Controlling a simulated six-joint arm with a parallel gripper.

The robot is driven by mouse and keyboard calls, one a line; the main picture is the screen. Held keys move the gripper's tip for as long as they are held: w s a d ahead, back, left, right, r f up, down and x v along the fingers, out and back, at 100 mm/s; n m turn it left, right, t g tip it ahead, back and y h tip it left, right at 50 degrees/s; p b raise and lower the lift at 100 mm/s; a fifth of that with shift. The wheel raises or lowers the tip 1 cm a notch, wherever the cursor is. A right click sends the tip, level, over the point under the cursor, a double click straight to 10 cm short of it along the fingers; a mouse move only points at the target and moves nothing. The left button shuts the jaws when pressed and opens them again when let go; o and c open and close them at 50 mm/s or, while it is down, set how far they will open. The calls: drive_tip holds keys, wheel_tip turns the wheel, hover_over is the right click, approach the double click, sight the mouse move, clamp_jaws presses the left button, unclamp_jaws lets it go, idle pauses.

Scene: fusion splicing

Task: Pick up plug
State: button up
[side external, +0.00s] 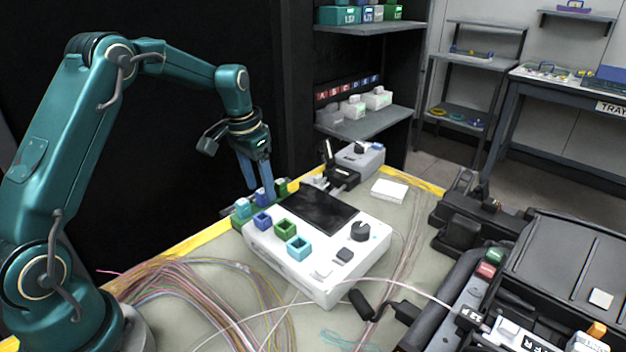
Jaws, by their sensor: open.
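Several small coloured plugs stand in a green holder at the back left edge of the white device (330,283). A light teal plug (242,207) is at the holder's left end and a green plug (281,187) at its right end. My gripper (259,194) points down over the holder, between these two plugs. Its two blue fingers are open. The fingertips overlap the middle of the holder, so I cannot tell whether a plug stands between them or whether they touch one. The device's front left side carries blue (262,221), green (285,229) and cyan (299,248) square sockets.
The device also has a dark screen (318,211) and a black knob (360,231). Loose fibres (190,290) cover the table's front left. A black case (540,260) fills the right. A grey box (358,160) and a white block (390,190) stand behind the device.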

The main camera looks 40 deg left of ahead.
sight(263, 202)
drive_tip(key=shift+w+f, duration=0.15)
drive_tip(key=shift+f, duration=1.1)
clamp_jaws()
